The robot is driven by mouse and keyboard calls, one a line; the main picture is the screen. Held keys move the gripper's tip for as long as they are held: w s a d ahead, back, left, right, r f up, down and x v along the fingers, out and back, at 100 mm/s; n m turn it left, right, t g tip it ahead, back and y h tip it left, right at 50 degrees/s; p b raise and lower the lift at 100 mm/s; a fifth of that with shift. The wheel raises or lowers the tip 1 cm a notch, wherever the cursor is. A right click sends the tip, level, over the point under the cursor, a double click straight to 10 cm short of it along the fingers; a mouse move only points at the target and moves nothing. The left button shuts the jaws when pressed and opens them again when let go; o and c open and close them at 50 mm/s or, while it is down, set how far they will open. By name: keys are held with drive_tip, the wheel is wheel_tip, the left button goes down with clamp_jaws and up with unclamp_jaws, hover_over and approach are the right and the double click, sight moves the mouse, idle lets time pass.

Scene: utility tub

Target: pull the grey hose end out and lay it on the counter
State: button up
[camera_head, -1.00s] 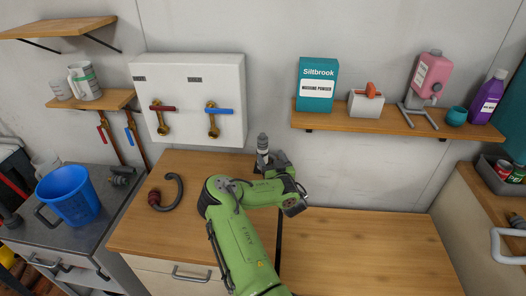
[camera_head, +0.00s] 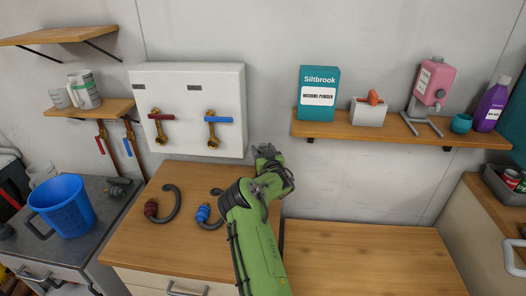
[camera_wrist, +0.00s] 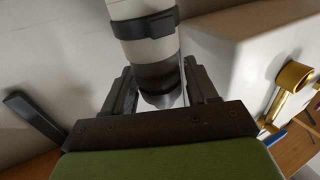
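The grey hose end (camera_wrist: 151,52), a pale grey cylinder with a dark band and a dark lower part, fills the top middle of the wrist view. My gripper (camera_wrist: 160,84) has its two fingers spread apart, one on each side of its dark lower part. I see no clear grip on it. In the head view my gripper (camera_head: 265,151) is at the wall behind the counter (camera_head: 150,240), just right of the tap box, and hides the grey hose end there.
Hooked hoses with a red end (camera_head: 151,208) and a blue end (camera_head: 203,213) lie on the counter. The white box (camera_head: 190,85) with a red-handled and a blue-handled tap is close left of my gripper. A shelf (camera_head: 400,132) juts out at right. The right-hand counter top (camera_head: 360,260) is clear.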

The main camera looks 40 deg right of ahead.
drive_tip(key=c, duration=0.8)
drive_tip(key=shift+r+p, duration=2.15)
drive_tip(key=shift+r, duration=1.15)
